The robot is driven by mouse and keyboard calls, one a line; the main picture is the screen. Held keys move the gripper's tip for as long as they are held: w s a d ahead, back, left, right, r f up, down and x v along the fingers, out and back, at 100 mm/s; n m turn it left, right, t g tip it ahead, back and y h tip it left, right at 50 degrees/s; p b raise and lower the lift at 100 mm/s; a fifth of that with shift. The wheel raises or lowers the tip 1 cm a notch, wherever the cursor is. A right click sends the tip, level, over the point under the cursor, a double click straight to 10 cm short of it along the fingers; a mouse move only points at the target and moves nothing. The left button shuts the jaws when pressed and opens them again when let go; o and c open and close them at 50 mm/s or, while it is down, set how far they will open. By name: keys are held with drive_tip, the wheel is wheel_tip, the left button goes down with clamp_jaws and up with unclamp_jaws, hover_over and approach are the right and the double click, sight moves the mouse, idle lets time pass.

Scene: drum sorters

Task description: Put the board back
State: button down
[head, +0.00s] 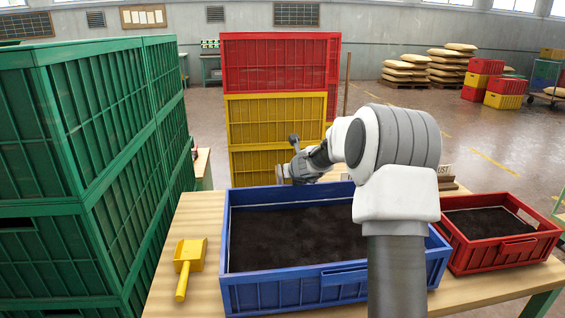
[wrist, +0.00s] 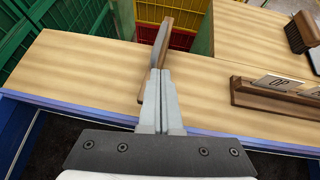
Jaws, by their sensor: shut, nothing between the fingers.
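My gripper (wrist: 160,78) is shut, its two fingers pressed together with nothing between them. In the wrist view a narrow brown wooden piece with a grey face (wrist: 163,38), which may be the board, shows just beyond and partly behind the fingertips, over the table's far edge. I cannot tell whether the fingers touch it. A brown wooden holder with a lettered sign (wrist: 270,97) stands on the table to the right.
The blue crate holds dark soil. A red crate (head: 500,252) of soil is at right, a yellow scoop (head: 188,260) at left. A brush (wrist: 297,38) is at the wrist view's top right.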

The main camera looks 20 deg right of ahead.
sight(279, 167)
drive_tip(key=w+p, duration=0.5)
drive_tip(key=w, duration=0.2)
drive_tip(key=w+p, duration=0.3)
drive_tip(key=shift+w+d+p, duration=0.3)
drive_tip(key=shift+w+d, duration=0.05)
drive_tip(key=shift+s+f+b, duration=0.1)
drive_tip(key=shift+f+b, duration=0.55)
drive_tip(key=shift+f, duration=0.2)
drive_tip(key=shift+f, duration=0.1)
